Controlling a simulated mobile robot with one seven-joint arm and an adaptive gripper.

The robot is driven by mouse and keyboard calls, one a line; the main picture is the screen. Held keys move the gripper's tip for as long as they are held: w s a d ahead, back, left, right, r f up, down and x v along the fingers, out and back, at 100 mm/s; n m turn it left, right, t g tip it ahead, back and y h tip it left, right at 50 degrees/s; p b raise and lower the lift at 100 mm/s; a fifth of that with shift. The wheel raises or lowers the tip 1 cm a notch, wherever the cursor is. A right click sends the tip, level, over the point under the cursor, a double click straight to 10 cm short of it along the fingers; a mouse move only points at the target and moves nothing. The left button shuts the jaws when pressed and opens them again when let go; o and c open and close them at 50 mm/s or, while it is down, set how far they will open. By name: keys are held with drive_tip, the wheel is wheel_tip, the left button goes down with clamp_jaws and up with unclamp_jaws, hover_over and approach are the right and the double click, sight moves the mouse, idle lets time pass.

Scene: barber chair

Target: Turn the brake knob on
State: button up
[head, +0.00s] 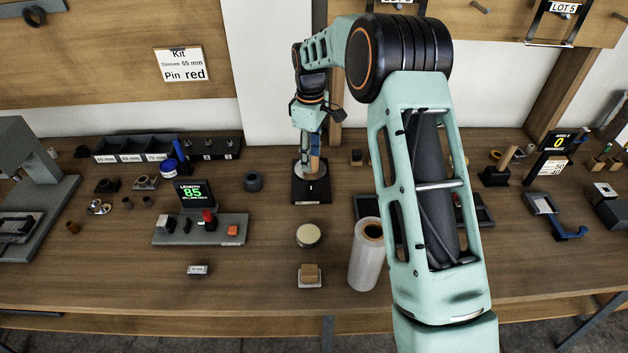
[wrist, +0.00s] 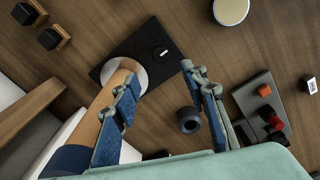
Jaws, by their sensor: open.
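A black base plate (head: 312,196) stands on the bench, with a pale round disc (head: 322,172) and an upright wooden post on it. In the wrist view the plate (wrist: 112,75) has a small dark knob with a light mark (wrist: 160,52) near one end; I take this as the brake knob, but its setting cannot be read. The post (wrist: 92,128) has a dark blue band at its upper end. My gripper (wrist: 159,76) is open over the plate, its fingers apart with nothing between them. One finger overlaps the post in the wrist view; contact cannot be told. In the head view my gripper (head: 314,145) partly hides the post.
A grey control box (head: 200,230) with a red knob and orange button stands left, by a display reading 85 (head: 193,192). A dark ring (head: 253,182) stands nearby. A round tin (head: 308,235) and a clear roll (head: 366,255) stand in front. Bare bench lies between them.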

sight(311, 186)
wheel_tip(311, 186, down, 11)
drive_tip(key=shift+r+p, duration=0.15)
drive_tip(key=shift+p, duration=0.5)
drive_tip(key=shift+c, duration=0.5)
clamp_jaws()
